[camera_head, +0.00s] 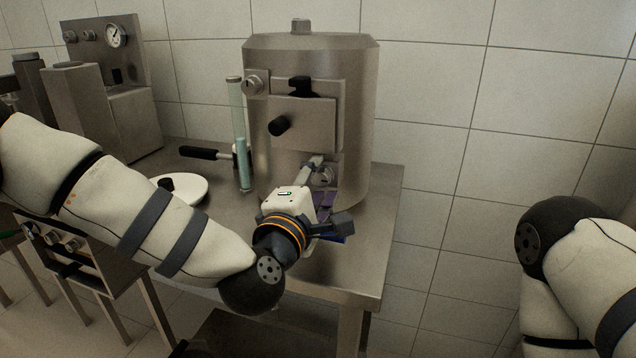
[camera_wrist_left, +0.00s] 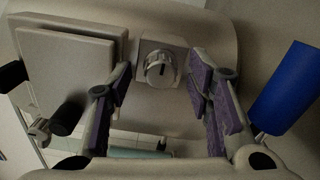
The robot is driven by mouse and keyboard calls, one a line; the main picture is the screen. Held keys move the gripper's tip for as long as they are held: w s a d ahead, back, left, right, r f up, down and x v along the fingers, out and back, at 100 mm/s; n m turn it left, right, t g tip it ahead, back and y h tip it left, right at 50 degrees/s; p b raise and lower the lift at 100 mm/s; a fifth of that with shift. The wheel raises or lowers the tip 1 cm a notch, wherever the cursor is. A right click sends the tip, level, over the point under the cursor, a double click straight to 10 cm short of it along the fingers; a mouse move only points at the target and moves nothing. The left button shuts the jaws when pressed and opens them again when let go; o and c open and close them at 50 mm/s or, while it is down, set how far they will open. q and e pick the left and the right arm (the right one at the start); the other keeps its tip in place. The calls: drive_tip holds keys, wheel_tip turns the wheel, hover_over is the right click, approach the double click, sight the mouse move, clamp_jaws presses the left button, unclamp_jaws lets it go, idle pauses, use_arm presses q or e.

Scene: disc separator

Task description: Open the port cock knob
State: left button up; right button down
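A round metal knob with a dark slot (camera_wrist_left: 160,68) sits on a small square plate low on the steel tank (camera_head: 311,52). In the head view the knob (camera_head: 326,174) shows partly behind my gripper. My left gripper (camera_head: 320,185) points at the tank front. In the left wrist view its two purple-padded fingers (camera_wrist_left: 168,90) are spread wide, with the knob framed between and beyond them. The fingers are apart from the knob, and nothing is held. A similar knob (camera_head: 253,84) sits at the tank's upper left. I cannot tell which is the port cock knob. My right gripper is out of view.
A blue cylindrical handle (camera_wrist_left: 284,88) is close beside one finger. A panel with a black knob (camera_head: 279,125) is above my gripper. A glass tube (camera_head: 237,125) and black lever (camera_head: 197,153) are at the left. The steel table (camera_head: 378,200) has bare space at right.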

use_arm(q)
drive_tip(key=v, duration=1.2)
